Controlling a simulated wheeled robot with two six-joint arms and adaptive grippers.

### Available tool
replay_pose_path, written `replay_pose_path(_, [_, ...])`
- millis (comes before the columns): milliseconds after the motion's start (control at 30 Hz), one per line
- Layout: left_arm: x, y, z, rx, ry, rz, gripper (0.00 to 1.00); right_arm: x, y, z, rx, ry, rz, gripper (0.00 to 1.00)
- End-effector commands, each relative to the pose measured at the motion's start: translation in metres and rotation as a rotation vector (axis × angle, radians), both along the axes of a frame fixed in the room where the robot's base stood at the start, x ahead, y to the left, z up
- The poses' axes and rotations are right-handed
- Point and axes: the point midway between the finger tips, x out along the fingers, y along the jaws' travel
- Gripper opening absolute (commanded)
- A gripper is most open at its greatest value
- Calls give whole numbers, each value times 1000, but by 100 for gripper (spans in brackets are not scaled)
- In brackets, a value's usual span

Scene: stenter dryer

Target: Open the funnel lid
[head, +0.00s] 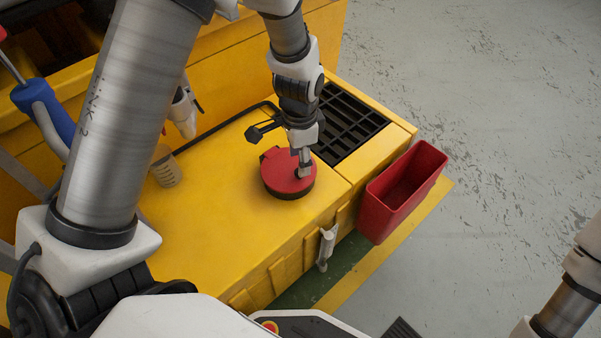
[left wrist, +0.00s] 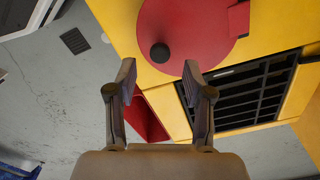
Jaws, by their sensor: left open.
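The funnel lid (head: 279,172) is a round red disc on the yellow machine top, lying flat over a dark rim. In the left wrist view the red lid (left wrist: 190,25) fills the top, with a black knob (left wrist: 160,53) near its edge and a red hinge block at upper right. My left gripper (head: 303,170) is over the lid's right side in the head view. In the wrist view its open fingers (left wrist: 159,80) stand either side of the knob's line, with the knob beyond the tips. Contact cannot be told. My right gripper is out of the head view.
A black grille (head: 345,124) is set in the yellow top (head: 235,215) behind the lid. A red open bin (head: 405,192) hangs at the right side. A small beige container (head: 166,168) and a blue-handled tool (head: 45,110) are at left.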

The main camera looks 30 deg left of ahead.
Motion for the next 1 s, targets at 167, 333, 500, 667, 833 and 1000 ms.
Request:
replay_pose_path(167, [0,0,-34,0,1,1,51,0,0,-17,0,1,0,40])
replay_pose_path(333, [0,0,-38,-1,-1,1,51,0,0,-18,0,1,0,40])
replay_pose_path(500, [0,0,-37,0,0,1,41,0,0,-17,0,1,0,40])
replay_pose_path(667, [0,0,-37,0,0,1,0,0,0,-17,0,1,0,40])
replay_pose_path(833, [0,0,-37,-1,1,2,0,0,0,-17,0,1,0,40])
replay_pose_path(1000, [4,1,-33,-23,9,3,0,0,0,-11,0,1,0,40])
